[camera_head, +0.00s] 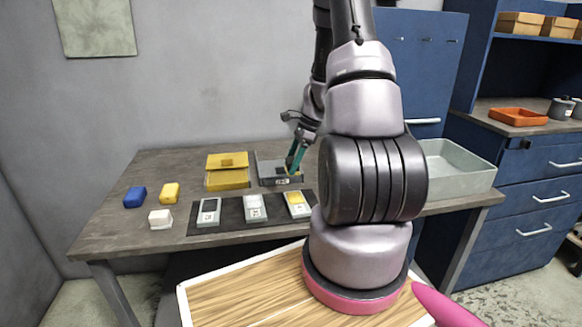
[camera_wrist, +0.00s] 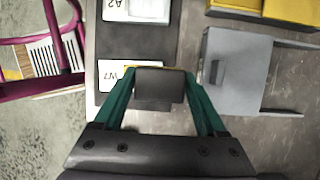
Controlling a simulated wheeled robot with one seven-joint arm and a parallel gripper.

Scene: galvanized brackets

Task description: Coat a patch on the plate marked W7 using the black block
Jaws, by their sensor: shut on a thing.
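My gripper (camera_head: 292,170) has teal fingers, which are shut on the black block (camera_wrist: 160,88) in the wrist view. In the head view the gripper is near the front of the grey box, behind the row of plates, apparently above the table. The plate marked W7 (camera_wrist: 116,76) is partly covered by the block and a finger in the wrist view. It appears to be the rightmost plate (camera_head: 299,205) on the dark mat in the head view, with a yellow area on it. I cannot tell whether the block touches anything.
The plate marked A2 (camera_wrist: 137,9) lies beside W7, and a third plate (camera_head: 209,212) is at the left. A grey box (camera_wrist: 238,75) and a yellow box (camera_head: 228,180) stand behind the mat (camera_head: 230,213). Blue (camera_head: 135,196), yellow (camera_head: 169,192) and white (camera_head: 160,219) blocks lie left.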

